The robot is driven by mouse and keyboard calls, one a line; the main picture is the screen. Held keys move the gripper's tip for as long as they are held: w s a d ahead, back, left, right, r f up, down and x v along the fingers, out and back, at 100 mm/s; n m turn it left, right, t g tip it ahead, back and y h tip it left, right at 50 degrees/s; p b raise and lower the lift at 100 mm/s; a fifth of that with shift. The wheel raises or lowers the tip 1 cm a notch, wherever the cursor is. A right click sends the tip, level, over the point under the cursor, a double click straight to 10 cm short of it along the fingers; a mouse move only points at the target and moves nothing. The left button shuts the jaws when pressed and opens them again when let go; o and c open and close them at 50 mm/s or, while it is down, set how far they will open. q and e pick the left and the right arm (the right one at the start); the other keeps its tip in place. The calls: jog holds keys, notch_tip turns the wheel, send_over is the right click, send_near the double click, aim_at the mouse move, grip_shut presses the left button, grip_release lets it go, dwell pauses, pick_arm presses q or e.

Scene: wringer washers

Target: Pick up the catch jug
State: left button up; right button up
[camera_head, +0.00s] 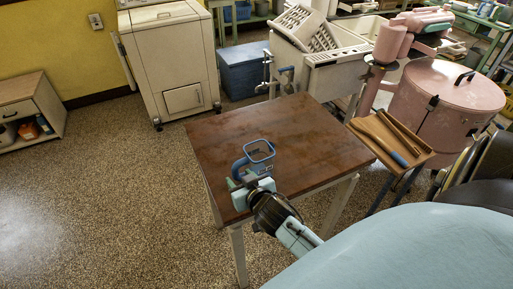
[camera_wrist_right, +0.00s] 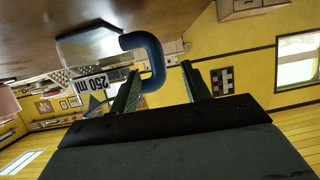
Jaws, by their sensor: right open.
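The catch jug (camera_head: 259,152), clear with a blue rim and a blue handle, stands on the brown tabletop near its left front side. Its handle points left and toward my right gripper (camera_head: 247,182), which is open at the jug's near side. In the right wrist view the picture is tilted; the blue handle (camera_wrist_right: 151,58) shows between and just beyond the two green fingers (camera_wrist_right: 160,72). The jug's clear wall with a "250 ml" mark (camera_wrist_right: 90,84) is to the left, partly behind the left finger. No grip on the handle is visible. My left gripper is not in view.
The table (camera_head: 300,125) is otherwise bare. A wooden tray (camera_head: 392,138) with a blue-handled tool adjoins its right side. A pink washer tub (camera_head: 440,105) stands right, a white washer (camera_head: 172,65) and blue box (camera_head: 243,70) behind. Floor at left is free.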

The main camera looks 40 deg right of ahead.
aim_at(237, 174)
jog(key=shift+x, duration=2.7)
jog(key=shift+s+d+f, duration=0.1)
jog(key=shift+f, duration=0.05)
grip_shut()
